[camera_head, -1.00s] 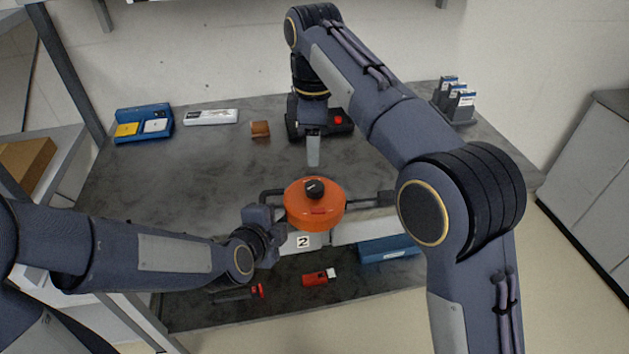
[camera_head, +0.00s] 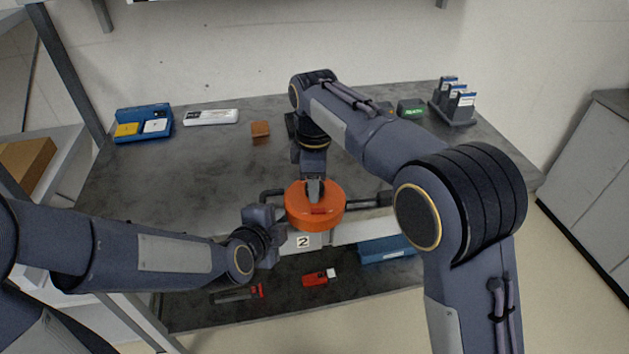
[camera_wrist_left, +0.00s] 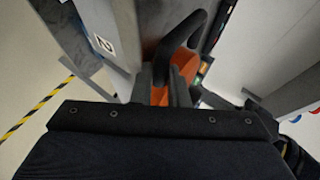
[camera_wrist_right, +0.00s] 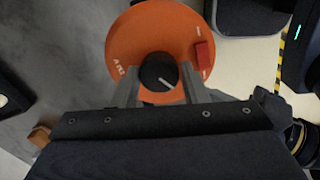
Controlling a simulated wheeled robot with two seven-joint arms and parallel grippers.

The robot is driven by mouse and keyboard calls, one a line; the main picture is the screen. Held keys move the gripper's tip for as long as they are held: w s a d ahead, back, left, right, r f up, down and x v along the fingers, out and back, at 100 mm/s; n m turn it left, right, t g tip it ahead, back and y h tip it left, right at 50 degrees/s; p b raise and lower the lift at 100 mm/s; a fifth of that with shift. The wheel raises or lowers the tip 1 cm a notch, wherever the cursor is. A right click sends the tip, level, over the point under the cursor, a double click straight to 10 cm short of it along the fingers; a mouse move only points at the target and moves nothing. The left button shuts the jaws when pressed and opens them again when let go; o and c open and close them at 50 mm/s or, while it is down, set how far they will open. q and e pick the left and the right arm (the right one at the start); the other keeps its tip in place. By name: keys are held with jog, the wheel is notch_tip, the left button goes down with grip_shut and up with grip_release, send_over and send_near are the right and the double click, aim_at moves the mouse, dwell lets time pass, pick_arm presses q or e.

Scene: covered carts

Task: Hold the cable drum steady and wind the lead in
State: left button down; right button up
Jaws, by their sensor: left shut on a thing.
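The orange cable drum (camera_head: 316,215) sits at the near edge of the table, above a plate marked 2. In the right wrist view its round top (camera_wrist_right: 128,45) shows a red tab (camera_wrist_right: 205,55) and a black knob (camera_wrist_right: 157,72). My left gripper (camera_head: 280,222) is shut on the black handle (camera_wrist_left: 186,32) at the drum's left side. My right gripper (camera_wrist_right: 159,76) is over the drum, its open fingers on either side of the knob. A small gap seems to show at each finger. I cannot make out the lead.
A blue tray (camera_head: 144,123), a white device (camera_head: 211,117), a brown block (camera_head: 260,129), a green-lit box (camera_head: 411,109) and a rack (camera_head: 453,104) stand at the back. The lower shelf holds a red item (camera_head: 318,277) and a blue box (camera_head: 386,250). The table's left middle is clear.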

jog(key=c, duration=0.5)
jog(key=shift+m, duration=0.3)
jog(key=m, duration=1.1)
jog(key=shift+m, duration=0.3)
jog(key=m, duration=1.2)
jog(key=shift+m, duration=0.4)
